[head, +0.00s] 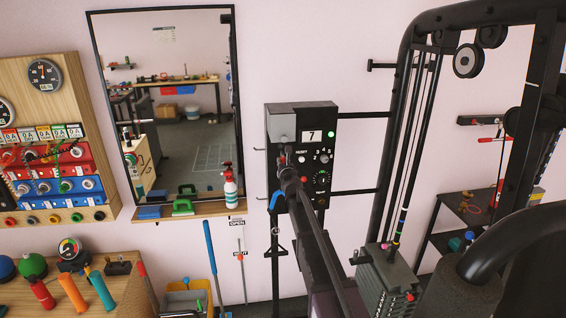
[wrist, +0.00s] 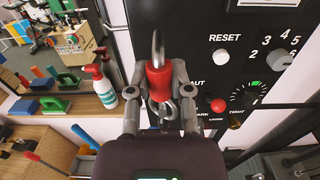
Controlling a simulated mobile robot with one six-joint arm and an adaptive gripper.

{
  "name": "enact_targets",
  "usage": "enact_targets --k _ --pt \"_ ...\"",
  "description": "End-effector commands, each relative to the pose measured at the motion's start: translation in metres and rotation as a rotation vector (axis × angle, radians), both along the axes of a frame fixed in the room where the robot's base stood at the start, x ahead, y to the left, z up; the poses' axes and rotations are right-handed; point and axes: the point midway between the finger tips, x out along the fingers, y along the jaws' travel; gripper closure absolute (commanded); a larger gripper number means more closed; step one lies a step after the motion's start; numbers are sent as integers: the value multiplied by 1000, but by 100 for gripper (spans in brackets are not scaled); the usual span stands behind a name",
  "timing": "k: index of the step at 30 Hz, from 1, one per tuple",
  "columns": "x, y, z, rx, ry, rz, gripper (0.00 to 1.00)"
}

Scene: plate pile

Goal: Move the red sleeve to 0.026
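The red sleeve (wrist: 159,78) sits on a bright metal hook or link (wrist: 158,48), whose curved part rises above it and another metal loop shows below it. My gripper (wrist: 159,75) has one grey finger on each side of the sleeve, and both fingertips appear to touch it. In the head view my gripper (head: 288,178) is in front of the lower left of the black control panel (head: 288,112). The sleeve is hidden there behind my gripper and arm. No scale for the value 0.026 can be read.
The panel carries a white button (wrist: 221,57), a selector knob (wrist: 282,58), a red button (wrist: 218,105) and a dial (wrist: 246,95). A spray bottle (head: 230,187) stands on the mirror shelf to the left. A black frame (head: 403,110) with a weight stack stands to the right.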

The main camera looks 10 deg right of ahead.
Motion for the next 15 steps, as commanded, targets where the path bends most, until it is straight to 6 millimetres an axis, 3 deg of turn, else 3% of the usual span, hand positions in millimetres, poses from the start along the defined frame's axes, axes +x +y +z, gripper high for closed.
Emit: enact_targets --k 15 --pt "0 0 -1 0 0 1 100"
